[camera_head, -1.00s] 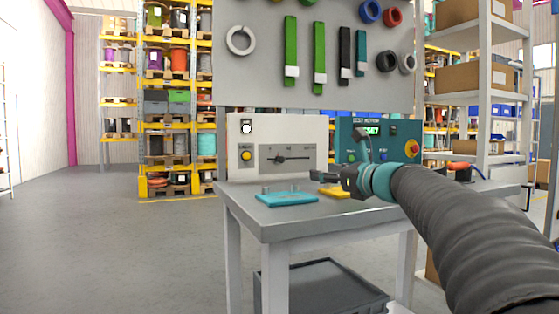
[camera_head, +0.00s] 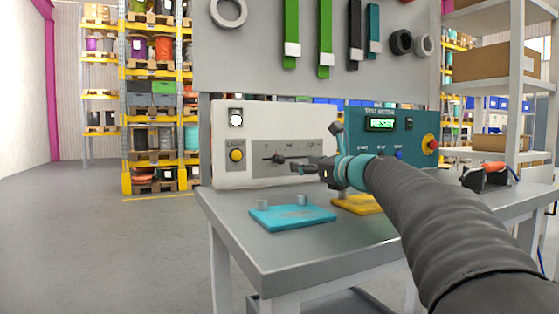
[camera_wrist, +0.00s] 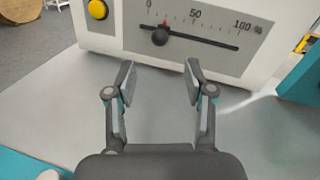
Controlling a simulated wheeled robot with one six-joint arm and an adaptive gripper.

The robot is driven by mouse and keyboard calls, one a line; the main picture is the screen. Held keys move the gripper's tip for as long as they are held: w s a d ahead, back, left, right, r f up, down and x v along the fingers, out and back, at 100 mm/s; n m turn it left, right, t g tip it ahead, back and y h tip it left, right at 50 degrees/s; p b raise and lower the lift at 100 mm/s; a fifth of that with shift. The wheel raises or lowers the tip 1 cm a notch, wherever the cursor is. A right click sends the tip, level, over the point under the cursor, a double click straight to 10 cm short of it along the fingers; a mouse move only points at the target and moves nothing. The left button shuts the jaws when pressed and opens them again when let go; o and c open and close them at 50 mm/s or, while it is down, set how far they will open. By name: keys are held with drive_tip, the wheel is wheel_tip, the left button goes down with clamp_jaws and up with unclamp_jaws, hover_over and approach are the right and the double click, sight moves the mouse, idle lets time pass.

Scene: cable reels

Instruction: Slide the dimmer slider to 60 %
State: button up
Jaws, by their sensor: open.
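The dimmer slider's dark round knob (camera_wrist: 160,37) sits toward the left end of its slot on the scale plate, well left of the 50 mark, near a small red mark. The slider panel is on the white box (camera_head: 222,165), where the knob also shows in the head view (camera_head: 278,158). My gripper (camera_wrist: 158,70) is open and empty in the wrist view, its two fingers apart below the scale. The knob lies ahead of the fingers, apart from them. In the head view my gripper (camera_head: 310,166) covers the right part of the slot.
A yellow button (camera_head: 237,155) and a white switch (camera_head: 236,118) are left of the scale. A teal box (camera_head: 420,121) with a red knob stands at right. A teal plate (camera_head: 290,216) with pegs and a yellow plate (camera_head: 356,204) lie on the grey table (camera_head: 250,245).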

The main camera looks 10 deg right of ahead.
sight(284, 161)
drive_tip(key=p+x, duration=0.1)
drive_tip(key=x, duration=0.9)
drive_tip(key=shift+w+a, duration=0.25)
drive_tip(key=shift+w, duration=0.1)
clamp_jaws()
